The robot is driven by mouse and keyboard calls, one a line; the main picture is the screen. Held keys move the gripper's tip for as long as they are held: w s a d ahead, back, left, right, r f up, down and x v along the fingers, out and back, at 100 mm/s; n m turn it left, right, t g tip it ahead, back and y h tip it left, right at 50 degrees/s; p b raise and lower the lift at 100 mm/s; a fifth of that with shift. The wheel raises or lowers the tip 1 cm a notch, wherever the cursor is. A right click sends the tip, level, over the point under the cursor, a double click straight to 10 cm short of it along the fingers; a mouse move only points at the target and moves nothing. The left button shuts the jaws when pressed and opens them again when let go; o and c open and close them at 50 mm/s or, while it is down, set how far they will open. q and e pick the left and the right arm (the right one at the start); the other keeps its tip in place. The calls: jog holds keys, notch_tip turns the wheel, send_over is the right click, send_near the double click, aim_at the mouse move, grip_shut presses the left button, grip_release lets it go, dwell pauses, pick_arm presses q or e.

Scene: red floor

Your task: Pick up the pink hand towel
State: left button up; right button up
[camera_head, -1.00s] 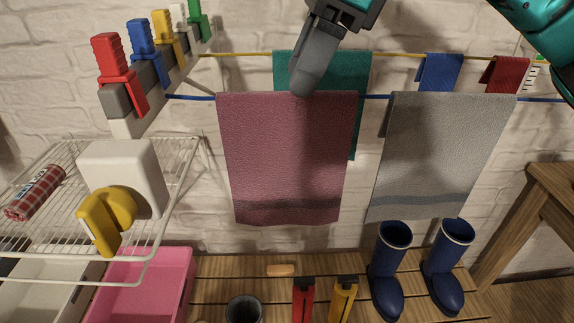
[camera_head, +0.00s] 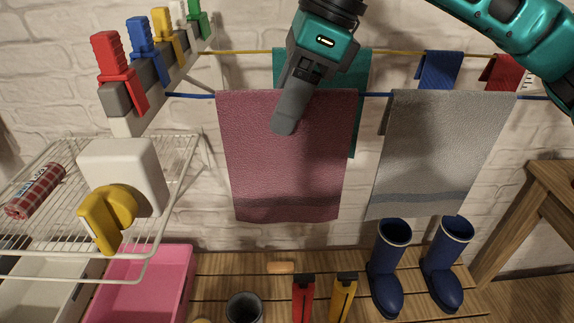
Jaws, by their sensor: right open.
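The pink hand towel (camera_head: 285,175) hangs over the blue line in the middle of the view, its darker band near the bottom edge. My right gripper (camera_head: 284,122) comes in from the upper right and lies in front of the towel's upper part. Its finger points down and covers a piece of the towel's top edge. The gripper is open, and the towel hangs straight. I cannot tell whether a finger touches the cloth or whether one is behind it. My left gripper is not in view.
A teal towel (camera_head: 360,75) hangs behind the pink one, and a grey towel (camera_head: 435,145) hangs to its right. A wire rack (camera_head: 150,235) and a pink bin (camera_head: 150,285) are at the left. Blue boots (camera_head: 388,270) stand on the wooden slats below.

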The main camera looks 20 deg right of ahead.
jog(key=shift+f, duration=0.15)
jog(key=shift+c, duration=0.5)
grip_shut()
